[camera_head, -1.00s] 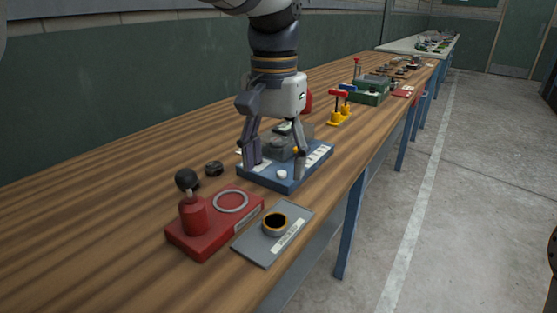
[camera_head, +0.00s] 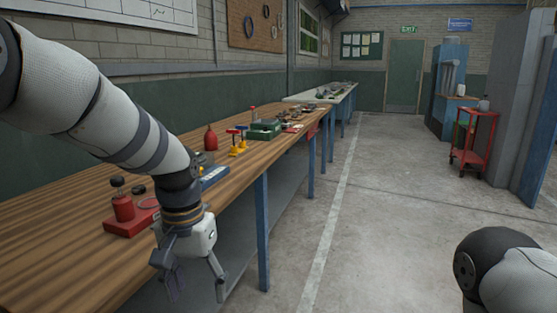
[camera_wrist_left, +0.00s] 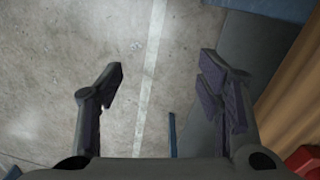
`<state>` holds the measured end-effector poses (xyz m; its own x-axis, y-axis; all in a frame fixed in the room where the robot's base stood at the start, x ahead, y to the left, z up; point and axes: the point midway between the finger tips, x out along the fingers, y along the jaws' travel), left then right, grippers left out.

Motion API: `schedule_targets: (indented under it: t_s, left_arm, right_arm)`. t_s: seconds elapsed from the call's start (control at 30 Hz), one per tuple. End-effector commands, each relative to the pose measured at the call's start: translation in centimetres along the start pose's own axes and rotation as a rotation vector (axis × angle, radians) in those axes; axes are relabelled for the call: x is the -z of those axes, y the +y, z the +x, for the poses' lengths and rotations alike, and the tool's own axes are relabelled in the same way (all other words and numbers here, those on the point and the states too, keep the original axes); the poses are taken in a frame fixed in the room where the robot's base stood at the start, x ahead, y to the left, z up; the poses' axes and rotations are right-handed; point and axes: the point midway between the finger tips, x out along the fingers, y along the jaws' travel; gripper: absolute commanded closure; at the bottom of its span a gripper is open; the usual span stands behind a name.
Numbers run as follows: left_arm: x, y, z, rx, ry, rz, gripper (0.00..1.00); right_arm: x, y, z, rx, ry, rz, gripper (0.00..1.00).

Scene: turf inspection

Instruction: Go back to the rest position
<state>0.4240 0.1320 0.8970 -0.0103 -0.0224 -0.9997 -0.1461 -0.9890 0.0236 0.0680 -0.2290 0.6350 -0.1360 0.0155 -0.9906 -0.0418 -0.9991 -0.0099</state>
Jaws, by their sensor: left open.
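My left gripper (camera_head: 197,286) hangs in front of the long wooden workbench's edge, with its fingers pointing down. It also shows in the left wrist view (camera_wrist_left: 168,88), where its fingers are spread wide with nothing between them and grey floor below. Part of my right arm shows at the lower right of the head view, but its gripper is out of the picture.
The workbench (camera_head: 68,238) runs along the left wall. On it stand a red base with a black-knobbed post (camera_head: 124,208), a red bottle (camera_head: 210,139), yellow pieces with handles (camera_head: 238,147) and a green box (camera_head: 265,129). A red cart (camera_head: 474,138) stands right. The floor between is clear.

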Motion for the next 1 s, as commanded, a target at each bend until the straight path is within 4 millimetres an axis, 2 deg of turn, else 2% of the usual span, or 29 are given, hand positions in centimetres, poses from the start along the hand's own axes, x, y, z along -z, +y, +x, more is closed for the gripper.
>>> schedule_targets:
  t_s: [0.03,0.1,0.17,0.2,0.27,0.33,0.4,0.5,0.6,0.7,1.0]
  left_arm:
    - [-1.8,-0.8,5.1,-0.012,-0.032,-0.020,0.39]
    - [-4.8,-1.5,11.0,-0.024,-0.048,-0.044,0.39]
    - [-8.1,-2.0,15.6,-0.029,-0.061,-0.066,0.39]
    - [-10.7,-2.3,18.3,-0.032,-0.070,-0.081,0.39]
    - [-15.2,-2.7,21.8,-0.032,-0.084,-0.104,0.39]
    - [-20.8,-3.0,24.7,-0.027,-0.100,-0.130,0.39]
    - [-26.1,-3.3,26.2,-0.017,-0.114,-0.153,0.39]
    - [-32.1,-3.6,26.7,0.000,-0.128,-0.175,0.39]
    - [-35.4,-3.7,26.3,0.013,-0.132,-0.186,0.39]
    - [-36.4,-3.8,26.1,0.018,-0.129,-0.189,0.39]
    - [-36.4,-3.8,26.1,0.018,-0.129,-0.189,0.39]
  right_arm:
    - [0.1,-0.1,0.1,0.001,0.000,-0.002,0.60]
    - [0.2,-0.1,0.2,0.002,0.004,-0.003,0.60]
    - [0.3,-0.1,0.2,0.002,0.005,-0.003,0.60]
    - [0.2,-0.1,0.1,0.002,0.004,-0.003,0.60]
    - [0.2,-0.1,0.1,0.002,0.003,-0.003,0.60]
    - [0.1,-0.1,0.1,0.001,0.002,-0.002,0.60]
    - [0.1,-0.1,0.1,0.001,0.002,-0.002,0.60]
    - [0.2,-0.1,0.1,0.002,0.003,-0.002,0.60]
    - [0.2,-0.1,0.1,0.002,0.003,-0.002,0.60]
    - [0.2,-0.1,0.1,0.002,0.003,-0.002,0.60]
    - [0.2,-0.1,0.1,0.002,0.003,-0.002,0.60]
